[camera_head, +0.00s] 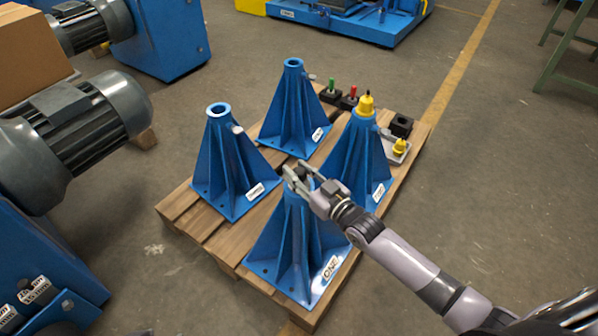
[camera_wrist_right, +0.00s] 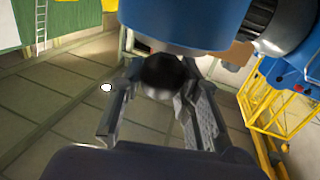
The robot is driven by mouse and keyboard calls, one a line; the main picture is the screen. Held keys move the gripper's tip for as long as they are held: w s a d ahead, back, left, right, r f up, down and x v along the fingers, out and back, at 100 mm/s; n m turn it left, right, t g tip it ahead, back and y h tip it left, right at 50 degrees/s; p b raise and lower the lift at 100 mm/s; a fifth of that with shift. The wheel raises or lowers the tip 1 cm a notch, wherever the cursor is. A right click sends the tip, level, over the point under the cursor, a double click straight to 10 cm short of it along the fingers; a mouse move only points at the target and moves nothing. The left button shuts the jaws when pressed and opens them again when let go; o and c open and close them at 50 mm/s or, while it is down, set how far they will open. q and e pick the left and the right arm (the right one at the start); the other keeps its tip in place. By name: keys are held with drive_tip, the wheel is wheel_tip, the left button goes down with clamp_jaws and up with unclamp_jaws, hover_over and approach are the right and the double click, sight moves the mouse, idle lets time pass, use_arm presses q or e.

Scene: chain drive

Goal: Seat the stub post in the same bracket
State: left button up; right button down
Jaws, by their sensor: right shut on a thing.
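Four blue flared brackets stand on a wooden pallet (camera_head: 178,208). My right gripper (camera_head: 300,174) is at the top of the front bracket (camera_head: 290,232), labelled ONE. In the right wrist view its fingers (camera_wrist_right: 158,95) are shut around a dark rounded piece (camera_wrist_right: 160,72), probably the stub post, close to a blue cylindrical surface (camera_wrist_right: 185,22). The head view mostly hides this piece, so I cannot tell how far it sits in the bracket. A yellow post (camera_head: 365,104) stands in the right bracket (camera_head: 355,150). My left gripper is out of view.
The left bracket (camera_head: 222,160) and back bracket (camera_head: 292,108) have open tops. Behind them are a green post (camera_head: 332,86) and a red post (camera_head: 352,92) in black blocks, an empty-looking black block (camera_head: 401,125) and another yellow piece (camera_head: 400,146). Grey motors (camera_head: 75,130) crowd the left.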

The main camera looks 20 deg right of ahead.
drive_tip(key=shift+r, duration=0.2)
drive_tip(key=c, duration=1.3)
unclamp_jaws()
drive_tip(key=shift+c, duration=0.2)
drive_tip(key=shift+o, duration=1.2)
drive_tip(key=shift+f, duration=0.2)
drive_tip(key=shift+s+f, duration=0.15)
drive_tip(key=shift+f, duration=0.2)
drive_tip(key=v, duration=1.2)
drive_tip(key=shift+r, duration=0.35)
